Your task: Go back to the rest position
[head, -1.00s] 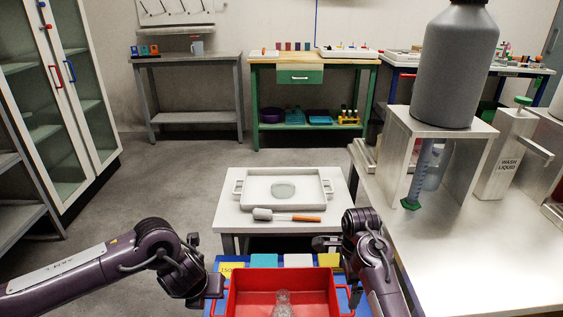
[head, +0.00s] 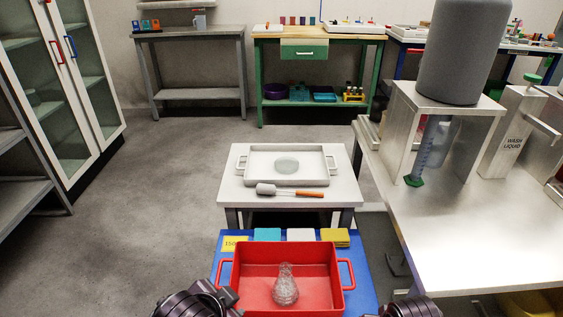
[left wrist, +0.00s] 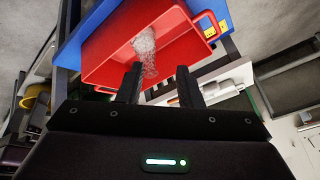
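My left gripper (left wrist: 159,71) is open and empty in the left wrist view, its two dark fingers apart. The red tray (left wrist: 105,60) with the clear glass flask (left wrist: 145,45) shows beyond its fingers. In the head view only dark parts of my left arm show at the bottom, left of the red tray (head: 258,256). My right arm shows only as a dark part at the bottom edge, right of the tray; its fingers cannot be made out.
The red tray sits on a blue surface (head: 361,290) with coloured blocks behind it. A small white table (head: 232,190) holds a white tray (head: 250,176) and a brush-like tool (head: 290,191). A metal bench (head: 470,240) stands right, a glass cabinet (head: 75,95) left. Floor (head: 150,200) is clear.

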